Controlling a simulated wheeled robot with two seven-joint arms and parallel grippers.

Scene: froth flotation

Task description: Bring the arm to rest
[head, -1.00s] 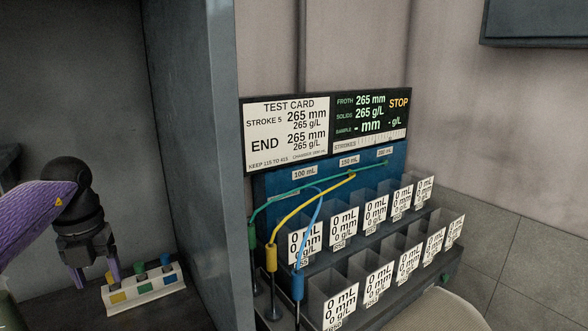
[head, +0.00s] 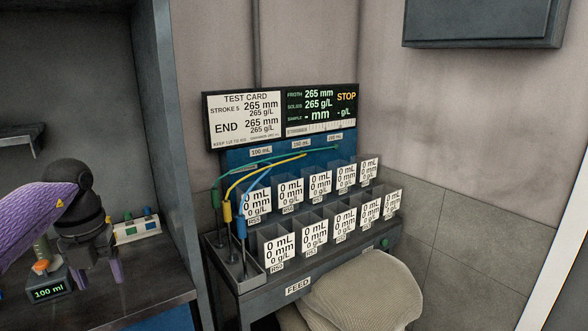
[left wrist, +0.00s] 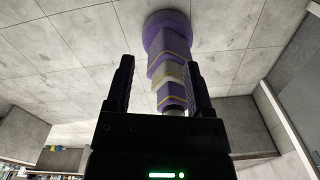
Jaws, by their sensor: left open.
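My left arm comes in from the left in the head view. Its gripper (head: 103,270) points down above the dark bench (head: 150,285), in front of a small white rack (head: 138,230). The jaws are apart. In the left wrist view the two black fingers of the left gripper (left wrist: 160,75) stand wide apart, and they hold nothing that I can make out. My right gripper is not in view.
A grey partition (head: 172,150) separates the bench from a stand of grey cups (head: 290,235) below a test card display (head: 280,118). A small "100 ml" unit (head: 48,290) is near the arm. A beige rounded seat (head: 365,290) stands in front.

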